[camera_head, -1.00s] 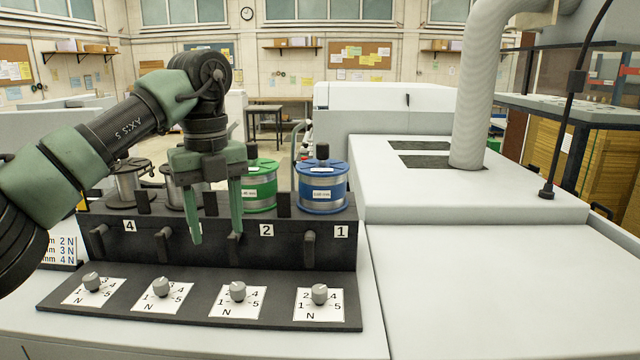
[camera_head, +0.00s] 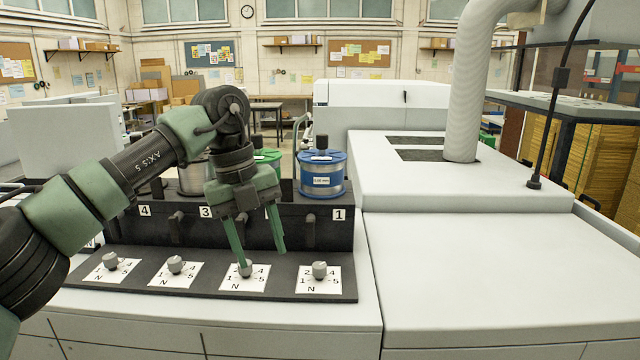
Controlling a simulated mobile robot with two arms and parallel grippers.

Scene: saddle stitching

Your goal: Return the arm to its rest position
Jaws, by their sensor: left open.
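My left gripper (camera_head: 262,257) is open and empty, pointing down in front of the dark spool rack (camera_head: 330,222). Its fingers are apart; the left fingertip overlaps the knob (camera_head: 245,269) on the second dial card from the right, and I cannot tell whether they touch. The right fingertip is over the panel between that card and the rightmost one. My left arm (camera_head: 130,170) reaches in from the left and hides part of the rack. My right gripper is not in view.
A blue spool (camera_head: 321,172) stands above label 1, with a green spool (camera_head: 268,156) beside it, partly hidden. Several knobs sit on the dark dial panel (camera_head: 215,291). The white machine top (camera_head: 480,270) at right is clear. A cable (camera_head: 545,140) hangs there.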

